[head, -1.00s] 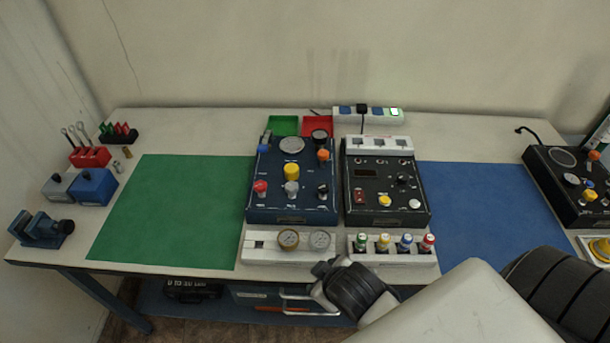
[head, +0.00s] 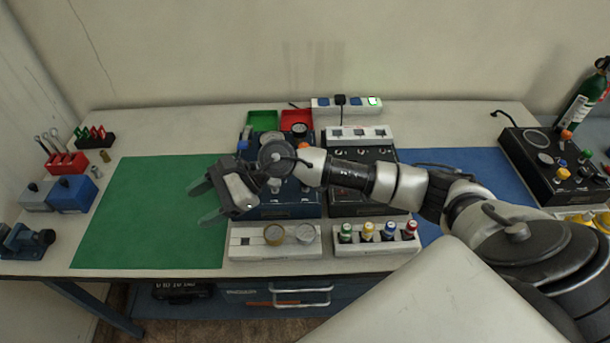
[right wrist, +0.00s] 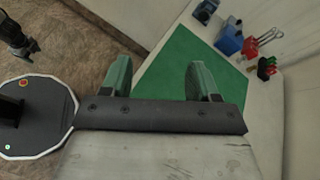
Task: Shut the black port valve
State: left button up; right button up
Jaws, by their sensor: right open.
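The dark blue trainer panel (head: 290,211) stands at the table's middle, largely covered by my right arm. Its blue knob (head: 243,146) shows at the upper left. Which knob is the black port valve I cannot tell; the panel's middle is hidden behind my wrist and forearm. My right gripper (head: 204,203) is open and empty, over the green mat left of the panel, fingers pointing left. In the right wrist view its fingers (right wrist: 162,78) are apart with only mat between them. What looks like my left gripper (right wrist: 24,46) hangs over the floor there, too small to read.
A black panel (head: 370,205) stands right of the blue one, partly under my arm. A gauge block (head: 245,244) and a rack of coloured caps (head: 380,246) stand in front. The green mat (head: 130,220) is clear.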

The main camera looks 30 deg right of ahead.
jog(key=w+d+f+n+g+h, duration=0.15)
jog(key=d+n+h, duration=0.4)
jog(key=d, duration=0.75)
jog(key=w+d+n+g+h, duration=0.1)
jog(key=w+d+n+h, duration=0.1)
jog(key=d+h, duration=0.85)
jog(key=f+p, duration=0.1)
jog(key=f, duration=0.2)
jog(key=d+f+y+p, duration=0.1)
jog(key=f, duration=0.2)
jog(key=f+y+p, duration=0.1)
jog(key=f, duration=0.2)
jog(key=shift+w+d+f+p, duration=0.15)
jog(key=shift+d+p, duration=0.15)
jog(key=shift+d, duration=0.1)
jog(key=shift+f, duration=0.65)
jog(key=c, duration=0.9)
